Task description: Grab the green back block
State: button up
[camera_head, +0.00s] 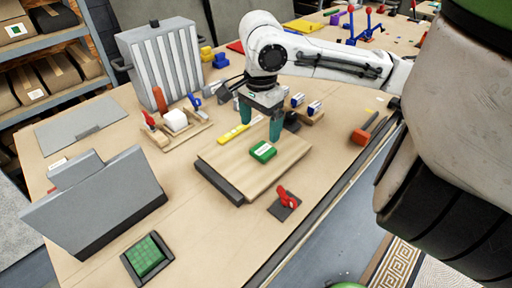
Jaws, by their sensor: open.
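A small green block (263,151) with a white mark on top lies on a light wooden board (228,160) in the middle of the table. My gripper (260,131), with teal fingers, points down just behind the block in the picture. It is open, and nothing shows between its fingers. The right fingertip appears close to the block's far side; I cannot tell the exact height or gap. A second green piece, a gridded green square (147,256), lies in a black tray (127,262) at the front left.
A red-handled clamp (287,199) stands right of the board's near corner. A yellow piece (233,133) lies behind the board. A grey angled box (105,200) stands at the left, and a ribbed grey panel (162,65) at the back. An orange-headed hammer (364,134) lies at the right.

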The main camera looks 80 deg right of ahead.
aim_at(259, 152)
jog(key=f, duration=0.9)
jog(key=shift+w+d+f, duration=0.15)
jog(key=shift+d+f, duration=0.05)
jog(key=shift+f, duration=0.2)
jog(key=c, duration=1.1)
jog(key=shift+c, duration=0.2)
jog(key=shift+r+p, duration=0.15)
jog(key=shift+p, duration=0.2)
